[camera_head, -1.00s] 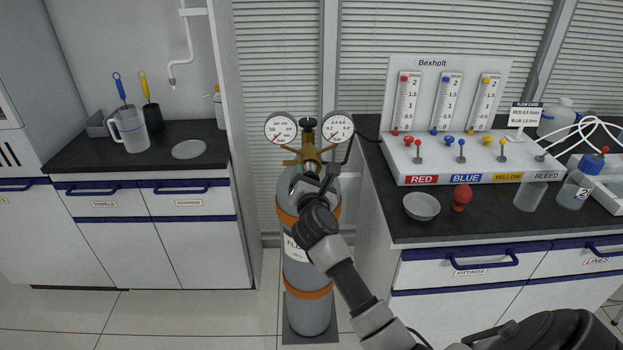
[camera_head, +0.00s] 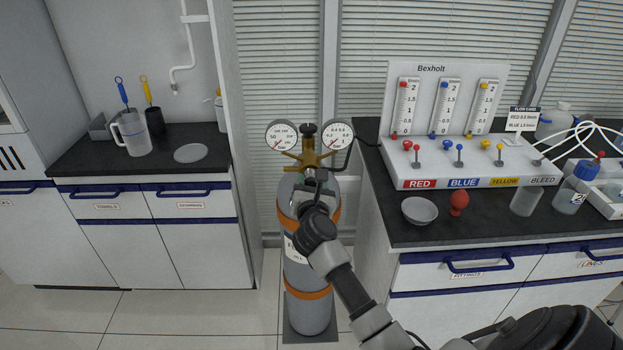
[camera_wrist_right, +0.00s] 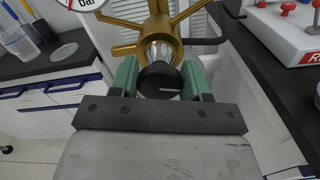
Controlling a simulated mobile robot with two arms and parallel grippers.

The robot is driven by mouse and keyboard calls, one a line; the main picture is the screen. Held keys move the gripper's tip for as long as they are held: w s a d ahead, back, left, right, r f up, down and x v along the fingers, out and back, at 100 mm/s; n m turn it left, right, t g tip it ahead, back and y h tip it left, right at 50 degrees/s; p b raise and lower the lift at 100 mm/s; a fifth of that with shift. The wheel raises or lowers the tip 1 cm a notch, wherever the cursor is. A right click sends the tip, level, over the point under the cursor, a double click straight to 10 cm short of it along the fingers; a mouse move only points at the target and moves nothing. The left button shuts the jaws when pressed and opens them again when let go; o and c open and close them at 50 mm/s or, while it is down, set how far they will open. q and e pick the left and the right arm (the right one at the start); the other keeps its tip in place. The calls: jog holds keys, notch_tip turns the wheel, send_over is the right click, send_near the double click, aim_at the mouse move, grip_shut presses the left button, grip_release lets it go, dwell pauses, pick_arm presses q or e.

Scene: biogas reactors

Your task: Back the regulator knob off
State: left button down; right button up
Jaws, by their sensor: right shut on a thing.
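The gas cylinder (camera_head: 309,306) stands upright on the floor between two counters. On top is a brass regulator (camera_head: 308,160) with a left gauge (camera_head: 281,136) and a right gauge (camera_head: 339,134); their needles are too small to read surely. My right gripper (camera_head: 316,182) is at the regulator's front, hiding the knob in the head view. In the right wrist view the dark round regulator knob (camera_wrist_right: 159,80) sits between the green fingers of my right gripper (camera_wrist_right: 160,82), which is shut on it. The brass body (camera_wrist_right: 160,38) is just beyond. My left gripper is not in view.
The right counter (camera_head: 420,235) carries the flow panel (camera_head: 447,100), a grey bowl (camera_head: 419,211), a red bulb (camera_head: 459,201) and bottles. The left counter (camera_head: 90,173) holds a jug (camera_head: 134,136) and a dish (camera_head: 190,153). Floor left of the cylinder is clear.

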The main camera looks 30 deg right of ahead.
jog(key=n+p, duration=0.1)
jog(key=n, duration=0.1)
jog(key=n+p, duration=0.1)
jog(key=p, duration=0.1)
jog(key=shift+a+r+n+p, duration=0.1)
jog(key=shift+r+n+p, duration=0.2)
jog(key=shift+n, duration=0.1)
jog(key=n+p, duration=0.2)
jog(key=shift+n, duration=0.4)
jog(key=n+p, duration=0.5)
jog(key=n, duration=0.1)
jog(key=shift+w+a+f, duration=0.1)
jog(key=shift+f, duration=0.05)
jog(key=n+p, duration=0.2)
jog(key=n, duration=0.2)
jog(key=shift+f+n, duration=0.15)
jog(key=shift+n, duration=0.25)
jog(key=shift+f+n+p, duration=0.15)
jog(key=shift+n+p, duration=0.8)
jog(key=shift+n, duration=0.85)
jog(key=o, duration=0.9)
